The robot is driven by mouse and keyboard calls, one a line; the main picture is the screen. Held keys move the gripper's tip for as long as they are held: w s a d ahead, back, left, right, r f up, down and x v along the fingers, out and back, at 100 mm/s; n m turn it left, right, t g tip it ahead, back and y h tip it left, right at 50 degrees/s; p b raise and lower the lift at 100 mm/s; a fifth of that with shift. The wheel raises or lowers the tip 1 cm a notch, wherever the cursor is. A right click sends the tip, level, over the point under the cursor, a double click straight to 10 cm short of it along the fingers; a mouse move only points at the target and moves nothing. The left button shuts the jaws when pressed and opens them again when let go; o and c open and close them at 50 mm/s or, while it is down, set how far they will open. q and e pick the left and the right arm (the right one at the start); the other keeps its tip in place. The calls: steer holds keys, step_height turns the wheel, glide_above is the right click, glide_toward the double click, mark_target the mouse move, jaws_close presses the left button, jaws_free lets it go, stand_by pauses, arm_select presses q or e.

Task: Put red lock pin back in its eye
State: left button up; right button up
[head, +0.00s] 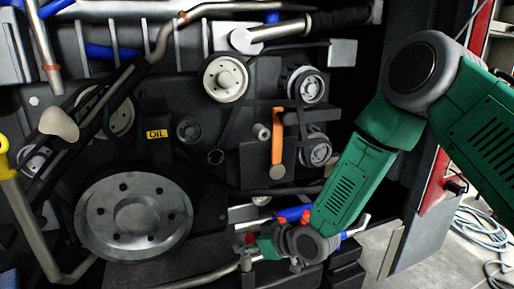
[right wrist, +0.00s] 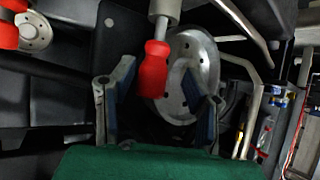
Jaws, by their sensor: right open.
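My right gripper (head: 256,246) is low in front of the engine in the head view. In the right wrist view its two blue-padded fingers (right wrist: 160,98) are spread apart. The lock pin with a red handle (right wrist: 154,70) hangs in front of them, between the fingers in the picture. Its short metal shank runs up toward a grey cylindrical end (right wrist: 166,10). I cannot tell whether any finger touches it. A small red patch (head: 250,238) shows at the gripper in the head view, probably the same handle. The eye cannot be made out clearly. My left gripper is not in view.
A large grey pulley (head: 134,218) fills the lower left, with smaller pulleys (head: 226,79) above. An orange-handled part (head: 277,138) stands above my right wrist. Blue and red fittings (head: 290,213) lie close to it. A hose (head: 480,235) lies on the floor at right.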

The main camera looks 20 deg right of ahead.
steer(key=shift+d, duration=0.3)
jaws_close()
steer(key=shift+a+r+p, duration=0.15)
steer(key=shift+r+p, duration=0.65)
steer(key=shift+r, duration=0.1)
steer(key=shift+r+p, duration=2.9)
steer(key=shift+r, duration=0.65)
